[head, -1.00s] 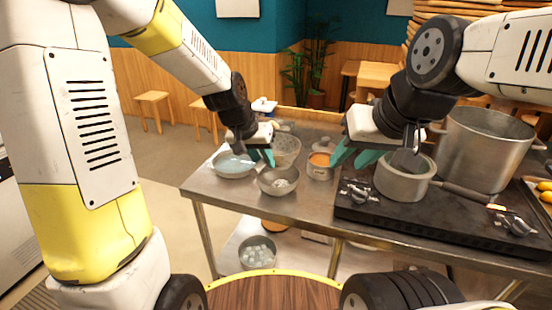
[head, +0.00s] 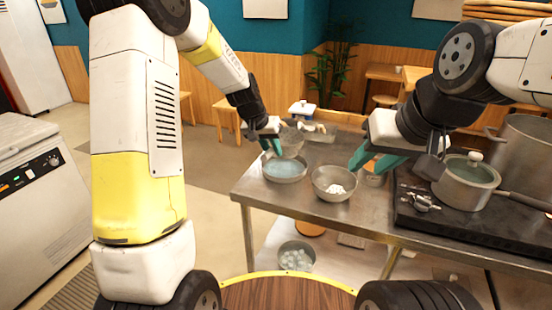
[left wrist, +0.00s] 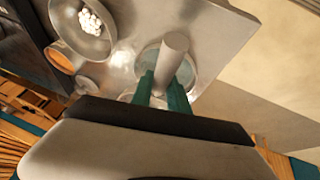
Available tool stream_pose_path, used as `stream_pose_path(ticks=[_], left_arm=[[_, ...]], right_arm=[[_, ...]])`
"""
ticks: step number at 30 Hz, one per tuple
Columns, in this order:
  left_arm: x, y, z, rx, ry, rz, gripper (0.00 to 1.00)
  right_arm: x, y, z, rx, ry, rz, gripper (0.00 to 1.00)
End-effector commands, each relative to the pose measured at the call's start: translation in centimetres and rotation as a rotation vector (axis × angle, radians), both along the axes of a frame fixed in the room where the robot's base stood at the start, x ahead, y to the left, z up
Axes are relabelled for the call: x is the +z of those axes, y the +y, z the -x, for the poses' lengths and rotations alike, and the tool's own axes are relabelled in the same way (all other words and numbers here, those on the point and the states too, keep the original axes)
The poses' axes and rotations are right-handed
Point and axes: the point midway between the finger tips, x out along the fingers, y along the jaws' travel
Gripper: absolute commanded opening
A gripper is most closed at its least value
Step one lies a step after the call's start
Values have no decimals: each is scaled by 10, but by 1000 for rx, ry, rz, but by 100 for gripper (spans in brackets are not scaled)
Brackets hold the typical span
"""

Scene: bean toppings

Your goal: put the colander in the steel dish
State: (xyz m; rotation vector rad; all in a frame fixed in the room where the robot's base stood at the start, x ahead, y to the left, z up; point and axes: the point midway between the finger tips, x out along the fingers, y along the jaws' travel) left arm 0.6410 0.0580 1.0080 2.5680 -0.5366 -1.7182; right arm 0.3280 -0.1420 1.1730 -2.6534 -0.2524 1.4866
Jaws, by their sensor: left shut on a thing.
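The colander (head: 293,138), a pale speckled bowl, is partly behind my left gripper (head: 272,147), at the far side of the steel dish. The steel dish (head: 285,181) is round, with pale blue content, at the table's left end. In the left wrist view, my left gripper (left wrist: 165,92) is shut on a grey cylindrical piece, apparently the colander's handle (left wrist: 174,50), in front of the dish (left wrist: 194,67). The colander's bowl is mostly hidden there. My right gripper (head: 377,162) has its fingers apart and looks empty, right of the dish.
A steel bowl with white balls (head: 320,187) stands right of the dish, near the front edge. A lidded saucepan (head: 465,190) and a large pot (head: 525,155) are on the black stove at right. Another bowl (head: 297,257) is on the lower shelf.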

Motion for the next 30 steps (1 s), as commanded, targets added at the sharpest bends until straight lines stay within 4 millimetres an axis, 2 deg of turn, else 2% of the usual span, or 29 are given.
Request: stream_pose_path(ticks=[3, 11, 16, 28, 29, 30], left_arm=[[-24, 0, 1, 0, 4, 0, 0], [-46, 0, 0, 1, 1, 0, 0], [-71, 0, 1, -1, 3, 0, 0], [-78, 0, 0, 0, 0, 0, 0], [-78, 0, 1, 0, 0, 0, 24], [-78, 0, 1, -1, 0, 0, 32]], right_arm=[[0, 0, 0, 0, 0, 0, 36], [0, 0, 0, 0, 0, 0, 36], [0, 0, 0, 0, 0, 0, 36], [0, 0, 0, 0, 0, 0, 36], [0, 0, 0, 0, 0, 0, 36], [0, 0, 0, 0, 0, 0, 36]])
